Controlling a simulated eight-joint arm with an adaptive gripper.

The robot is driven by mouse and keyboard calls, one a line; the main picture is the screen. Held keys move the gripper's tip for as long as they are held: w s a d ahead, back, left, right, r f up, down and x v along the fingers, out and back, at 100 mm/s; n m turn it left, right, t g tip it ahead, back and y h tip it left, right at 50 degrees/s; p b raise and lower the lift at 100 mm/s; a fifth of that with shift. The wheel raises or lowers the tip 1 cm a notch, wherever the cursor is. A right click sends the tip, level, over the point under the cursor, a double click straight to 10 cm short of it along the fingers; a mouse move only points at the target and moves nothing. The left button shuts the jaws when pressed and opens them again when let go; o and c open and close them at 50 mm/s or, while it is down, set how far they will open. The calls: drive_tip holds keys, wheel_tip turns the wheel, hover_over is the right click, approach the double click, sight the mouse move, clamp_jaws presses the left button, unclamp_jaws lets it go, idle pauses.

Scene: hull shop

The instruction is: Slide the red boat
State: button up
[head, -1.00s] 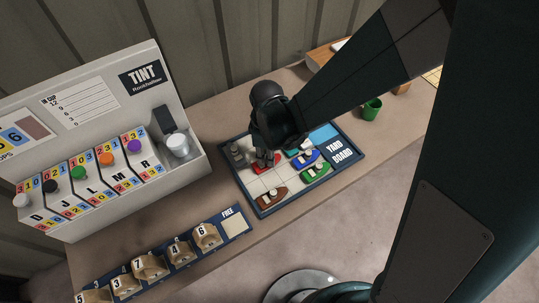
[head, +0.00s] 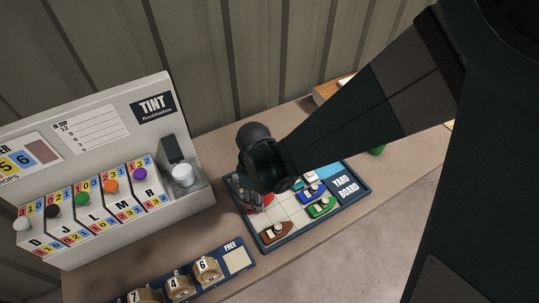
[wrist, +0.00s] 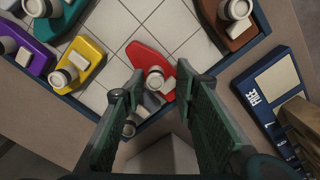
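The red boat (wrist: 148,57) lies on the yard board (wrist: 184,29), its nose toward the upper left in the wrist view, with a white cylinder and a small white block on top. My gripper (wrist: 159,76) is over its rear part. The two fingers stand apart, one on each side of the cylinder and block; a clear grip on them does not show. In the head view my gripper (head: 256,200) hides much of the board's left end, and only part of the red boat (head: 268,203) shows.
A grey boat (wrist: 151,101) lies close behind the red one, partly between my fingers. The yellow boat (wrist: 83,60) is to the left and the brown boat (wrist: 236,30) to the upper right. The board's dark rim is close by. A tint machine (head: 115,180) stands left of the board.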

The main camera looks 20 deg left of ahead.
drive_tip(key=shift+w+d, duration=0.15)
drive_tip(key=shift+r, duration=0.1)
wheel_tip(320, 180, up, 12)
idle(1.2)
idle(0.4)
drive_tip(key=w+d+r+m+t, duration=0.1)
drive_tip(key=d+r+m, duration=0.2)
drive_tip(key=d, duration=0.3)
drive_tip(key=w+d+r+m+t+y, duration=0.1)
drive_tip(key=w+d+r+m, duration=0.15)
drive_tip(key=d, duration=0.45)
drive_tip(key=w+d+r+m+t, duration=0.1)
drive_tip(key=d+r+m, duration=0.25)
drive_tip(key=d, duration=0.25)
drive_tip(key=s+d+r+m+t, duration=0.1)
drive_tip(key=d+m, duration=0.2)
drive_tip(key=d, duration=0.3)
drive_tip(key=s+d+r+m+t, duration=0.1)
drive_tip(key=s+d+r+m, duration=0.1)
drive_tip(key=d, duration=0.5)
drive_tip(key=s+d+r+m+t+h, duration=0.1)
drive_tip(key=s+d+r+m+t, duration=0.1)
drive_tip(key=d+m, duration=0.2)
drive_tip(key=d, duration=0.3)
drive_tip(key=shift+r, duration=0.25)
